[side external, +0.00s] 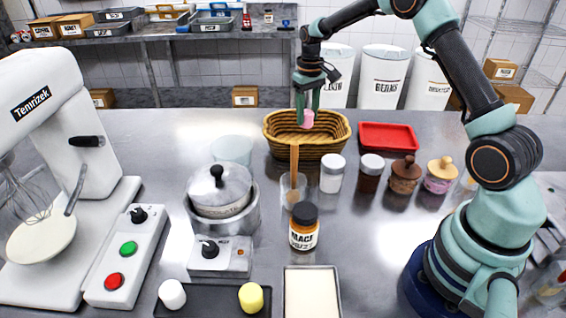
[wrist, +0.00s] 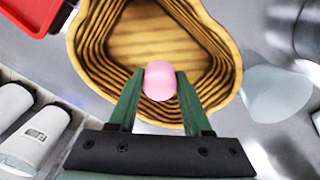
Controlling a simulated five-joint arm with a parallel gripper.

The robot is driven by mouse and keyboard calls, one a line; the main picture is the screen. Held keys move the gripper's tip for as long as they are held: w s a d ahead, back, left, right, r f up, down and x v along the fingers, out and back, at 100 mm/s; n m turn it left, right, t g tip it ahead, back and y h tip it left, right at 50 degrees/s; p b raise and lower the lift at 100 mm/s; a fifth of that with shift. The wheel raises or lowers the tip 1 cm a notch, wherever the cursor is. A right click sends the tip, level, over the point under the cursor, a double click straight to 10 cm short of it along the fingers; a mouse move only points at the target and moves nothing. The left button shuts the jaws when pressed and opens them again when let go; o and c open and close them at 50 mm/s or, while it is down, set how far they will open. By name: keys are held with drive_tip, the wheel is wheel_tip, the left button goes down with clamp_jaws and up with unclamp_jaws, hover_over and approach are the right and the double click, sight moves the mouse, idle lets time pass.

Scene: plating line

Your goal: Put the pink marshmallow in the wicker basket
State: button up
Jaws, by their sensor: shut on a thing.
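The pink marshmallow (side external: 307,118) is held between the green fingers of my gripper (side external: 307,112) in the side view. In the wrist view the marshmallow (wrist: 160,80) sits between the two fingertips (wrist: 160,84). The wicker basket (side external: 283,141) stands on the steel table, and my gripper is above its opening. In the wrist view the basket (wrist: 88,50) lies below the marshmallow, and its bare inside bottom shows. I cannot tell exactly how high the marshmallow is above the basket bottom.
A red tray (side external: 388,136) is right of the basket. Several jars, one a white-lidded jar (side external: 332,173), and a glass with a wooden tool (side external: 294,188) stand in front. A white marshmallow (side external: 172,294) and a yellow one (side external: 251,297) sit on a dark tray (side external: 212,302).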

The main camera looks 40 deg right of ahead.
drive_tip(key=shift+f, duration=3.25)
drive_tip(key=o, duration=0.8)
drive_tip(key=shift+f, duration=0.15)
drive_tip(key=shift+c, duration=0.2)
